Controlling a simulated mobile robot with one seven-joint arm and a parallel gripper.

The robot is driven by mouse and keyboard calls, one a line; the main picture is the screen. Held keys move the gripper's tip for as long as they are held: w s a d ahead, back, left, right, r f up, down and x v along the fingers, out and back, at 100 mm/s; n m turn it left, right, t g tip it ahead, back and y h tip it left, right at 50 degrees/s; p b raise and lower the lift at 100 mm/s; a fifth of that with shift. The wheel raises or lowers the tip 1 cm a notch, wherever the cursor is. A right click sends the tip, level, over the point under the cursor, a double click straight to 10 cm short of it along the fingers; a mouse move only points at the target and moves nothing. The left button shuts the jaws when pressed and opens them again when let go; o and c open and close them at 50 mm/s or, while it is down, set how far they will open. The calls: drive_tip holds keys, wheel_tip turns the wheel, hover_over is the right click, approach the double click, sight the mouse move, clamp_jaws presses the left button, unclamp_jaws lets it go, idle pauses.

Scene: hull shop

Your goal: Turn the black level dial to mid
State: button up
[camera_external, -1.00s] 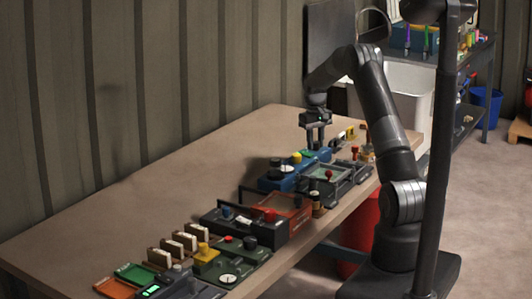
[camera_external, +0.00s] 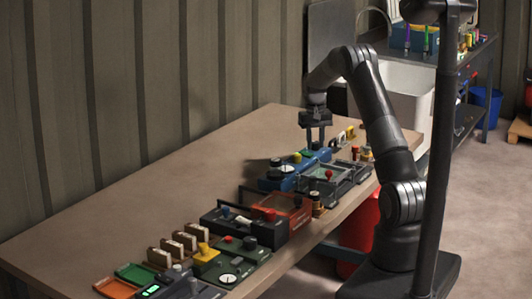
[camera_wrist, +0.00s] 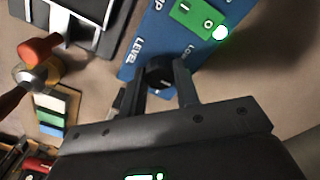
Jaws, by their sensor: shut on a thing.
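The black level dial (camera_wrist: 158,73) sits on a blue panel (camera_wrist: 150,42) marked LEVEL and Low in the wrist view. My gripper (camera_wrist: 161,84) has one finger on each side of the dial and is shut on it. The dial's pointer and exact setting cannot be made out. In the external view my gripper (camera_external: 316,143) points straight down at the far end of the blue panel (camera_external: 278,184), and its fingers hide the dial there.
A green switch block (camera_wrist: 199,20) with a lit button is on the same panel. A grey-framed unit with a red knob (camera_external: 329,174) stands close by on the right. Several other control boxes line the bench's front edge. The bench (camera_external: 175,170) towards the wall is clear.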

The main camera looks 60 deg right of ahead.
sight(312, 143)
drive_tip(key=o, duration=1)
drive_tip(key=shift+c, duration=0.2)
wheel_tip(312, 143, up, 11)
drive_tip(key=shift+w+a+f, duration=0.1)
